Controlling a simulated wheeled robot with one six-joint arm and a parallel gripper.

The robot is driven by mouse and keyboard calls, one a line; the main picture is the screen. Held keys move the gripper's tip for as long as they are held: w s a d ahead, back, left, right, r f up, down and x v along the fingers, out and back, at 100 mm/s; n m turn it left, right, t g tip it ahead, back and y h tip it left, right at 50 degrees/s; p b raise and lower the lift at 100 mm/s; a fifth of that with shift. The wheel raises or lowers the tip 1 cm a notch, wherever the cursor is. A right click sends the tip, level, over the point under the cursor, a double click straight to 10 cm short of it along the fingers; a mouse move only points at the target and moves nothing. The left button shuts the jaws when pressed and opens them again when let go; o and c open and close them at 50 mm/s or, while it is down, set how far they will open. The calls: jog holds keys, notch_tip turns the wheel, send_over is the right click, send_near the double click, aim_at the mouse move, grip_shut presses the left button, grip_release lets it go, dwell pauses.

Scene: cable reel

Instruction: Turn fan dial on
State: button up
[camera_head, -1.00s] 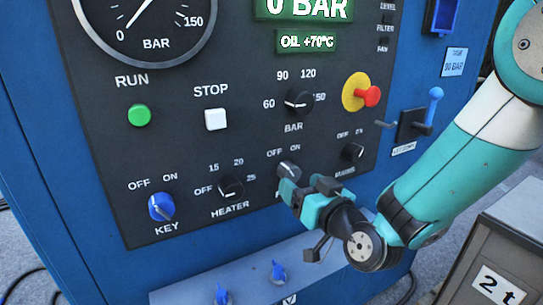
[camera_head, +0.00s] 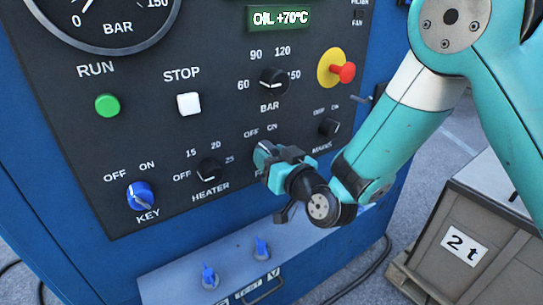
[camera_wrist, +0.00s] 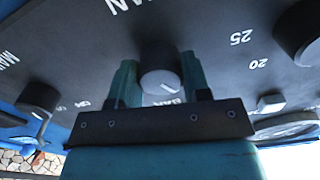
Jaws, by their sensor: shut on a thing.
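The fan dial (camera_wrist: 158,62) is a dark round knob on the black control panel. In the wrist view it sits between the two teal fingers of my gripper (camera_wrist: 160,80), which is shut on it. A small white mark shows on the knob's side. In the head view my gripper (camera_head: 270,163) is at the panel, between the heater dial and the mains dial. There it covers most of the fan dial and nearly all of its label. The OFF and ON words above it stay visible. I cannot tell clearly which one the dial points to.
The heater dial (camera_head: 209,171) is left of my gripper and the mains dial (camera_head: 329,127) is to its upper right. The BAR dial (camera_head: 273,84) and red emergency button (camera_head: 344,72) are above. A shelf with blue valves (camera_head: 262,248) is below. A crate (camera_head: 463,240) stands right.

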jog(key=shift+m, duration=0.3)
jog(key=m, duration=0.5)
jog(key=shift+p, duration=0.3)
jog(key=m, duration=0.6)
jog(key=shift+r, duration=0.1)
jog(key=shift+m, duration=0.3)
jog(key=o, duration=0.9)
